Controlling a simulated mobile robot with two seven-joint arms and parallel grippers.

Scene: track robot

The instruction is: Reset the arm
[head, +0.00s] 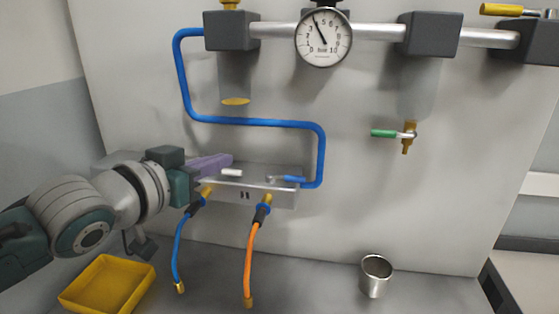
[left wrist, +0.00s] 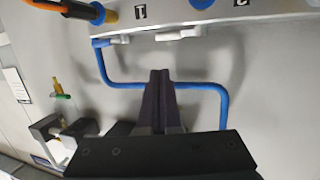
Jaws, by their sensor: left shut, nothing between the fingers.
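My left gripper (head: 228,160) comes in from the left in the head view. Its purple fingers are together and empty, over or beside the left end of the metal manifold block (head: 245,190). In the left wrist view the fingers (left wrist: 160,78) also show closed with nothing between them, with the blue pipe (left wrist: 207,86) and the wall behind. The block (left wrist: 220,22) is at the top of that view, apart from the fingertips. My right gripper is not in view.
A blue hose (head: 179,250) and an orange hose (head: 249,265) hang from the block. A yellow tray (head: 75,295) and a metal cup (head: 375,278) stand on the bench. A pressure gauge (head: 323,38) and a green-handled valve (head: 385,133) are above. Bench between hoses and cup is clear.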

